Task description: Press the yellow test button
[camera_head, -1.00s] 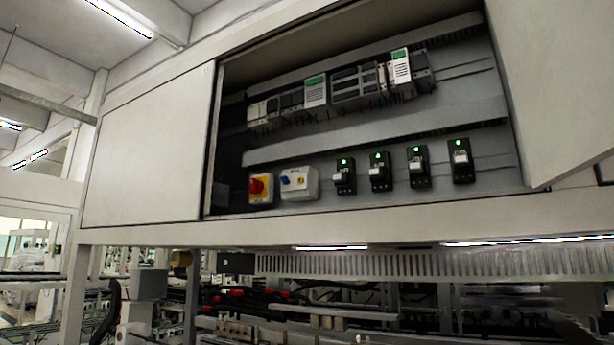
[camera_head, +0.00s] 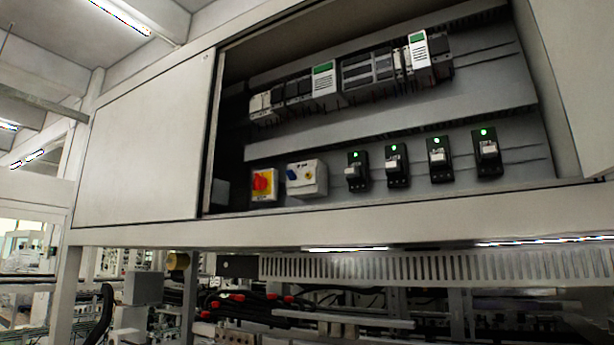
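A small white box (camera_head: 317,188) sits on the lower shelf of an open cabinet. It carries a small yellow round spot (camera_head: 309,176), which looks like the yellow test button, and a blue knob or lever (camera_head: 292,174) at its left. Left of the box is a red rotary switch (camera_head: 262,182) on a yellow plate. Right of it stand several black breakers (camera_head: 357,171) with green lights. Neither of my grippers shows in the head view.
The cabinet's lower front ledge (camera_head: 350,222) runs below the devices. A closed grey panel (camera_head: 145,145) covers the left side, and an open door (camera_head: 585,80) stands at the right. A rail of modules (camera_head: 372,75) is above. Cables and machinery fill the space below the cabinet.

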